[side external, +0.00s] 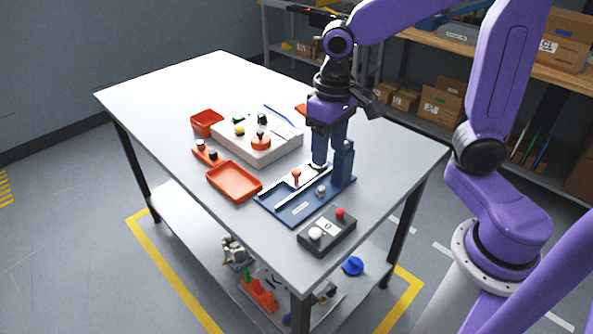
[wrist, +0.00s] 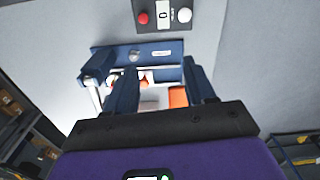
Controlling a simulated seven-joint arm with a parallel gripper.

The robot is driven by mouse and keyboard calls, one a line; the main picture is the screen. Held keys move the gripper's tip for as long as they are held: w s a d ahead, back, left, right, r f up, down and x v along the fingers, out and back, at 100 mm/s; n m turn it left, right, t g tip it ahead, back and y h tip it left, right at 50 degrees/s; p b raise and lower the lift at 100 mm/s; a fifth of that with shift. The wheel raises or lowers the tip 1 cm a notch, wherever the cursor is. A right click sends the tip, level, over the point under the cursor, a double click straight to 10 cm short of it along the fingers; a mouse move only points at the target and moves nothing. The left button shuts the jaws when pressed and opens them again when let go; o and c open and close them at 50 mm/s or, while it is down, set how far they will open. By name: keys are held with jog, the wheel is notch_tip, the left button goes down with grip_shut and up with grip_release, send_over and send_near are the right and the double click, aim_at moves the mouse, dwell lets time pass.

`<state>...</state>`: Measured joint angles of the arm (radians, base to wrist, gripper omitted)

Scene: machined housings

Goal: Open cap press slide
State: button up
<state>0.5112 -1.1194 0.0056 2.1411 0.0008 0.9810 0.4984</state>
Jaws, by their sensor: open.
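The cap press is a flat blue base (side external: 292,212) near the table's front right, with a pale rail along it. An orange-red knob (side external: 296,174) stands on the slide, and a silver knob (side external: 321,190) sits on the base. My gripper (side external: 331,173) is open and points down over the back right part of the press. Its fingers partly hide the rail's far end. The wrist view shows the blue base (wrist: 170,47) and silver knob (wrist: 134,57) beyond my spread fingers, with an orange-red part partly seen between them. I cannot tell whether a finger touches the slide.
A dark box (side external: 327,232) with a red and a white button stands in front of the press. An orange tray (side external: 234,182) lies left of it. A pale housing (side external: 258,142) with knobs is behind, near a red bin (side external: 207,122). The table's far left is clear.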

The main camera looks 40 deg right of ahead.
jog(key=w+d+m, duration=0.1)
jog(key=w+m, duration=0.4)
jog(key=w, duration=0.2)
jog(key=m, duration=0.5)
send_near(296, 170)
notch_tip(296, 170, down, 10)
jog(key=shift+a+f, duration=0.1)
